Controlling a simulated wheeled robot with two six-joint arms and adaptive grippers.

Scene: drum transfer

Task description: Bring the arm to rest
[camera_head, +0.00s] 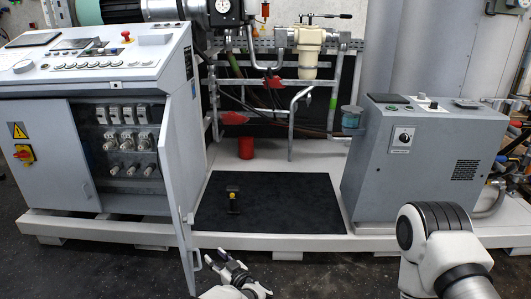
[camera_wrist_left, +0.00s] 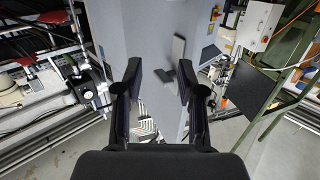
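My left gripper (camera_head: 222,262) is at the bottom centre of the head view, low in front of the white platform edge and right of the open cabinet door (camera_head: 181,150). In the left wrist view its two black fingers (camera_wrist_left: 160,80) stand wide apart with nothing between them. A grey panel (camera_wrist_left: 150,30) lies beyond them; I cannot tell the gap to it. My other arm (camera_head: 440,245) shows as a white link with a black joint at the lower right; its gripper is out of view.
A red drum (camera_head: 246,148) stands behind the black mat (camera_head: 290,205). A small black and yellow object (camera_head: 233,201) stands on the mat. A teal container (camera_head: 351,117) is beside the grey control box (camera_head: 415,160). The grey cabinet (camera_head: 50,190) stands left. Dark floor lies in front.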

